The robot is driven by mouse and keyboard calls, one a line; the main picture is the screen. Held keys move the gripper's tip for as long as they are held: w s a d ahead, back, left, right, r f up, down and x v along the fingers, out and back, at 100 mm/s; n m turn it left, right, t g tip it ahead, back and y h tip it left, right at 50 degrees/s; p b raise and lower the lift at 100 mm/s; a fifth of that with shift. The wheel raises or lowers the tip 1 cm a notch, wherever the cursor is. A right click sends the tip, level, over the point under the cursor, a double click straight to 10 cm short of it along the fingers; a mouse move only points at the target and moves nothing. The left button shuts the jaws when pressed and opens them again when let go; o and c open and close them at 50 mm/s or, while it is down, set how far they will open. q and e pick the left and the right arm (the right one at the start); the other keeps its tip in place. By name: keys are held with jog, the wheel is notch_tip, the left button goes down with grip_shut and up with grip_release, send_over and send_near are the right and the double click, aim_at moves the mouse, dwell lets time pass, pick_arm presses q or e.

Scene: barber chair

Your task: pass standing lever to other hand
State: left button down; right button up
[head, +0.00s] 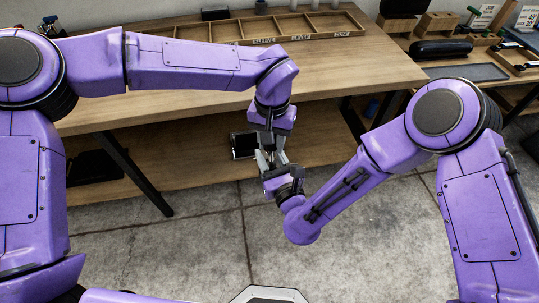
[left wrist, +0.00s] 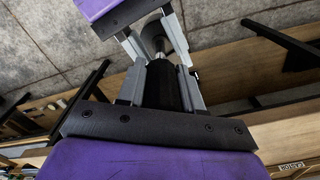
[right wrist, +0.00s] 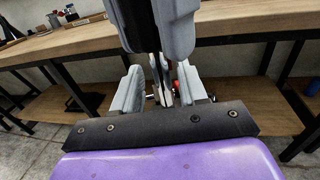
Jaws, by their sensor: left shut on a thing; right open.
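The standing lever (left wrist: 162,88) shows in the left wrist view as a dark handle with a bright metal shaft, between the fingers of my left gripper (left wrist: 163,82). In the head view my left gripper (head: 270,145) points down, shut on the lever. My right gripper (head: 272,170) comes in from below and faces it. In the right wrist view the fingers of my right gripper (right wrist: 160,88) are open, one on each side of the left gripper's fingertips and the lever's end. Contact between the right fingers and the lever cannot be told. The lever is mostly hidden in the head view.
A wooden table (head: 180,100) stands ahead, with a labelled, divided tray (head: 300,27) at its back. Its low shelf (head: 215,170) lies behind the grippers and carries a dark box (head: 243,145). A second bench (head: 470,70) with tools stands at right. The concrete floor (head: 200,250) in front is clear.

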grip_shut()
pick_arm(q)
jog(key=c, duration=0.7)
grip_release()
jog(key=shift+o, duration=0.2)
